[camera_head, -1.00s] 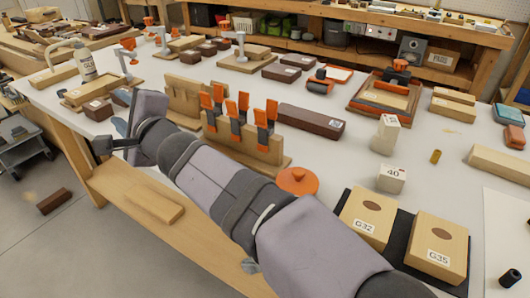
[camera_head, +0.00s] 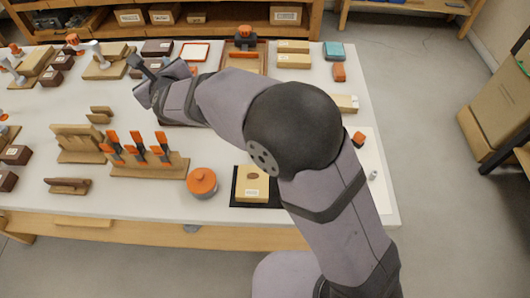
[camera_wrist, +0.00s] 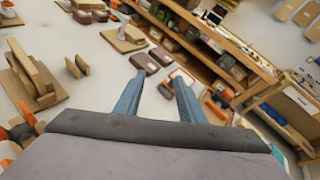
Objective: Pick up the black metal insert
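My gripper (camera_wrist: 160,76) shows in the wrist view with its two blue-grey fingers apart and nothing between them. In the head view my gripper (camera_head: 142,76) is over the back left part of the bench, near dark brown blocks. I cannot clearly make out the black metal insert now. A small dark-and-light piece (camera_head: 373,175) lies on the white sheet at the right, far from my gripper, but it is too small to identify. My arm crosses the bench and hides part of its right half.
Wooden holders with orange-topped clamps (camera_head: 138,150) stand at centre left. An orange-lidded round container (camera_head: 202,182) and a wooden block (camera_head: 251,184) on a black mat are near the front edge. A framed tray (camera_head: 244,55) is at the back. Bare bench (camera_head: 215,145) lies between.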

